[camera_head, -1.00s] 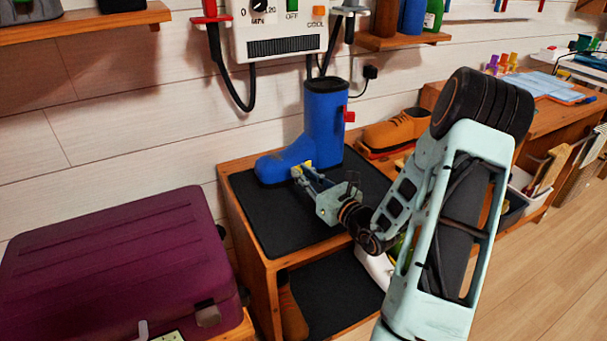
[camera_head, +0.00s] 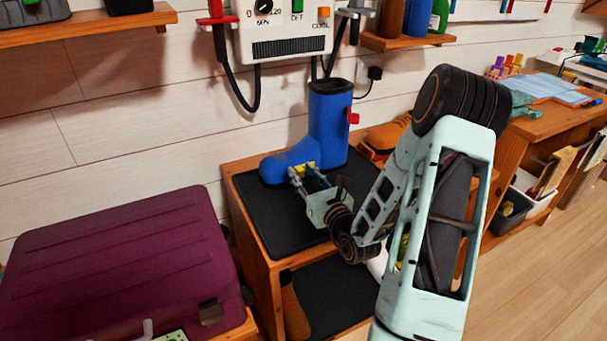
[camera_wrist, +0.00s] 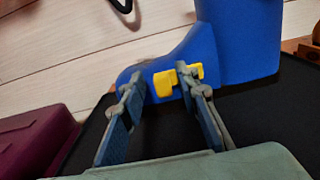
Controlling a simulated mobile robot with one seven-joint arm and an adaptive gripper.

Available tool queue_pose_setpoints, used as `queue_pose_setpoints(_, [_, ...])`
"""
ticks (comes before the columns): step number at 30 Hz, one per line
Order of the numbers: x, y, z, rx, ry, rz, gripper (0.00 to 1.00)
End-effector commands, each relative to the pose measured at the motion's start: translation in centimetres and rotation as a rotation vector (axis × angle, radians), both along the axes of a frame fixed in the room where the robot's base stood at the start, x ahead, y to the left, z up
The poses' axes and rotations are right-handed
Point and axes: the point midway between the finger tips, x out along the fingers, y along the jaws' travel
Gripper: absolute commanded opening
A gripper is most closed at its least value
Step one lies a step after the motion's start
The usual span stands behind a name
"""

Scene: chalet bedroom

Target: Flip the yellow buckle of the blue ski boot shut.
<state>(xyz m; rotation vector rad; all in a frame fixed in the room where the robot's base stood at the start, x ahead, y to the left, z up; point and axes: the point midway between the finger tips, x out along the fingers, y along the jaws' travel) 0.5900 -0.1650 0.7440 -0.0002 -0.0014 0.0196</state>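The blue ski boot (camera_head: 328,123) stands upright on the black mat (camera_head: 262,216) of the wooden bench, toe to the left. A yellow buckle (camera_wrist: 163,83) is low on its side, partly hidden by my fingers; it also shows in the head view (camera_head: 311,165). A red part (camera_head: 353,118) sits higher on the shaft. My gripper (camera_wrist: 158,82) is open, its fingertips close to the boot's side. In the wrist view, part of the yellow buckle shows between the fingers and part right of the right fingertip. I cannot tell whether a finger touches it.
A maroon case (camera_head: 120,265) stands at the left. A wall heater box (camera_head: 285,35) with hanging black cables is above the boot. An orange shoe (camera_head: 385,134) is behind my arm. The mat in front of the boot's toe is clear.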

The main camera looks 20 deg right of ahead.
Motion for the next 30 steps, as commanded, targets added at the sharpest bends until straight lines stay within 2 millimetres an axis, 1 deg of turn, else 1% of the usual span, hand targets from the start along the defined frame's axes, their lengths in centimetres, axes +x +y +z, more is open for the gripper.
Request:
queue_pose_setpoints(7, [0.0, 0.0, 0.0, 0.0, 0.001, 0.0, 0.32])
queue_pose_setpoints(10, [-0.6, -0.1, -0.1, 0.0, 0.003, -0.001, 0.32])
queue_pose_setpoints(14, [-2.4, -0.2, -0.1, 0.0, 0.003, -0.003, 0.32])
queue_pose_setpoints(18, [-4.8, -0.2, -0.1, 0.0, 0.003, -0.002, 0.32])
queue_pose_setpoints(21, [-6.2, -0.2, -0.1, 0.0, 0.003, -0.001, 0.32])
queue_pose_setpoints(25, [-7.3, -0.2, -0.1, 0.0, 0.002, -0.001, 0.32])
queue_pose_setpoints(30, [-7.5, -0.2, 0.0, 0.0, 0.0, 0.0, 0.32])
